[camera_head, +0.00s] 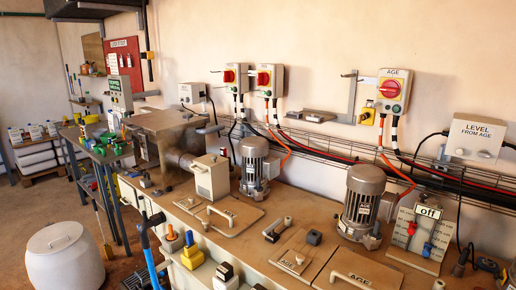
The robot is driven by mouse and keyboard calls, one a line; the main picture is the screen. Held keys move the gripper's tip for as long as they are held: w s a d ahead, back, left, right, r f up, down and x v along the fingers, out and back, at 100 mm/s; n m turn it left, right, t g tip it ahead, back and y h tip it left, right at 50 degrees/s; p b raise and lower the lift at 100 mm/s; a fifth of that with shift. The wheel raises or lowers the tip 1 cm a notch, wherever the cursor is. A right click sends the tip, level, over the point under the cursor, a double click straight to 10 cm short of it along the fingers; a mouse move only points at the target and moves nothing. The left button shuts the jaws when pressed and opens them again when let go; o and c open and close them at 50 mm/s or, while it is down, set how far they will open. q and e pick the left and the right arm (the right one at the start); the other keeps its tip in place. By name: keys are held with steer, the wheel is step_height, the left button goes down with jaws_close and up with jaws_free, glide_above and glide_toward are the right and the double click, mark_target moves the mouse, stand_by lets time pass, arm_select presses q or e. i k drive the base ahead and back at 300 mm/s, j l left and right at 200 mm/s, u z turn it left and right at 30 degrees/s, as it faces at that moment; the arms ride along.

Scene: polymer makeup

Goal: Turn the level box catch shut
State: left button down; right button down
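The level box (475,138) is a pale box on the wall at the far right, lettered "LEVEL FROM AGE". Its front face looks closed. A dark cable runs from each side of the box. Neither of my grippers shows in the head view.
Below the box, a bench (240,245) carries a grey motor (362,205), a second motor (254,165) and a panel marked "off" (420,235). A red-knobbed switch box (393,90) hangs left of the level box. A white drum (64,255) stands on the floor.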

mark_target(483, 154)
steer(key=z, duration=1.4)
